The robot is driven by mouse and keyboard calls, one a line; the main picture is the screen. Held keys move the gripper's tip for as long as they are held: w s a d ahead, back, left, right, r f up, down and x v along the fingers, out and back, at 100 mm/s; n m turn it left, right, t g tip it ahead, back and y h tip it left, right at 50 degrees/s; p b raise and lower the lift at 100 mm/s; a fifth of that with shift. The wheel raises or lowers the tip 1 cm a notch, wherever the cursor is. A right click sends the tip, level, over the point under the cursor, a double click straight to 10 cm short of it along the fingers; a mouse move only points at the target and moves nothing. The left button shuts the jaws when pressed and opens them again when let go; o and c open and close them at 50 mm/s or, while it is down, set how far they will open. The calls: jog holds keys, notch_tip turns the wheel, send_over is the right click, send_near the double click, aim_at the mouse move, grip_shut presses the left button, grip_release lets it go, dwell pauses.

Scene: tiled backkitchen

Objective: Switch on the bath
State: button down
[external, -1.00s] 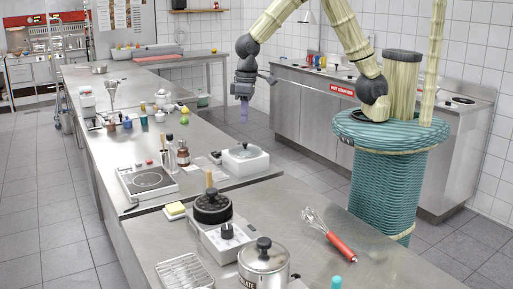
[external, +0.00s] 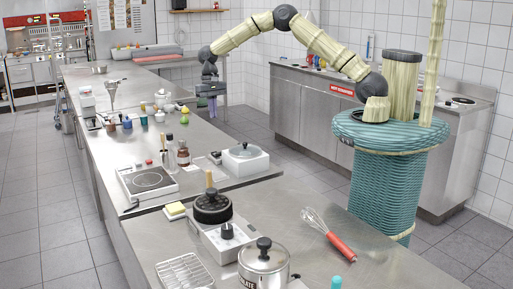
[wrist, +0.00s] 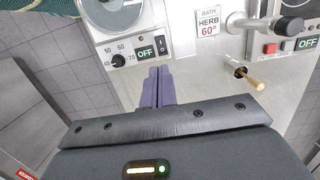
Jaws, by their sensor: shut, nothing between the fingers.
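The bath is a white box (external: 262,165) with a round steel lid on the counter in the external view. In the wrist view its front panel (wrist: 105,50) shows at upper left, with a dial (wrist: 118,60) marked around 40 to 70, a display (wrist: 145,48) reading OFF and a black rocker switch (wrist: 163,43). A placard (wrist: 208,22) beside it reads BATH HERB 60°. My gripper (wrist: 158,72) has its purple fingers together and empty, showing just below the switch in the picture.
A hot plate (external: 148,183), a brown bottle (external: 183,157) and several small items stand along the counter. A whisk (external: 328,233) lies nearer the camera.

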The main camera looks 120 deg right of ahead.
aim_at(217, 154)
jog(key=f+p, duration=0.2)
jog(key=f, duration=0.2)
jog(key=a+f+p, duration=0.1)
jog(key=f+p, duration=0.1)
jog(key=f, duration=0.3)
jog(key=a+f+p, duration=0.1)
jog(key=f+p, duration=0.1)
jog(key=f, duration=0.2)
jog(key=shift+f, duration=0.45)
jog(key=shift+a+f+b, duration=0.15)
jog(key=shift+f+b, duration=0.2)
jog(key=shift+b, duration=0.25)
jog(key=shift+r+h, duration=0.1)
jog(key=shift+h, duration=0.2)
jog(key=shift+d+r, duration=0.2)
jog(key=shift+d, duration=0.6)
